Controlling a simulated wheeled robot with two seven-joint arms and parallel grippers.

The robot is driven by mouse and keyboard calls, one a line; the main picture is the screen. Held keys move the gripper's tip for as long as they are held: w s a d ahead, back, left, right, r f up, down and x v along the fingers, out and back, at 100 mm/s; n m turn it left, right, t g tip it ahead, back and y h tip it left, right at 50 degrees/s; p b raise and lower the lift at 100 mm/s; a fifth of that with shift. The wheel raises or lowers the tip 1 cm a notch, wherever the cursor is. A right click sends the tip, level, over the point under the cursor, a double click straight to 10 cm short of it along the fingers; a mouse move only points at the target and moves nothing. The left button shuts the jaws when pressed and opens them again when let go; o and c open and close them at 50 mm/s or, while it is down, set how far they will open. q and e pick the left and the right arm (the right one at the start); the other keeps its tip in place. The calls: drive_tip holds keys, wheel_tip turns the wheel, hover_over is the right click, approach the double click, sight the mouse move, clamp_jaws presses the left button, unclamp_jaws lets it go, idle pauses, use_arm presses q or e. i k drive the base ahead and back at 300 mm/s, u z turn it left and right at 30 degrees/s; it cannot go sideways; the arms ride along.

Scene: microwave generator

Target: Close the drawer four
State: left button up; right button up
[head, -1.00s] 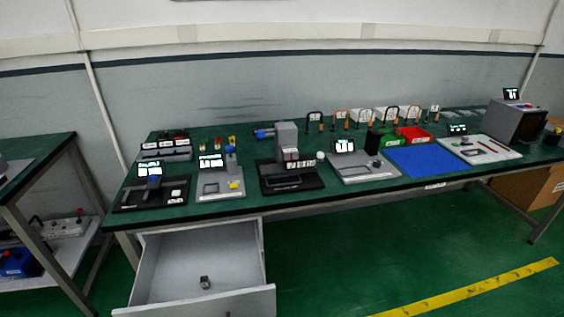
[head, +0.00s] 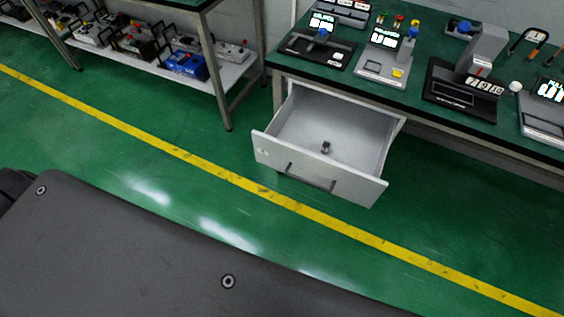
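One drawer (head: 318,172) under the left end of the green-topped bench is pulled well out. Its pale grey front faces me and carries a dark bar handle (head: 311,177) and a small label at its left end, too small to read. A small dark metal object (head: 326,147) lies on the drawer floor. Neither of my grippers shows in the head view, and nothing touches the drawer.
The bench (head: 430,60) carries several instruments on dark and grey bases. A shelf rack (head: 215,80) with devices stands left of the drawer. The green floor in front, crossed by a yellow line (head: 240,181), is clear. My dark base fills the lower left.

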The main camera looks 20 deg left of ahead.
sight(360, 136)
drive_tip(key=u, duration=1.25)
drive_tip(key=k, duration=1.2)
drive_tip(key=z, duration=1.6)
drive_tip(key=i, duration=0.5)
drive_tip(key=u, duration=0.1)
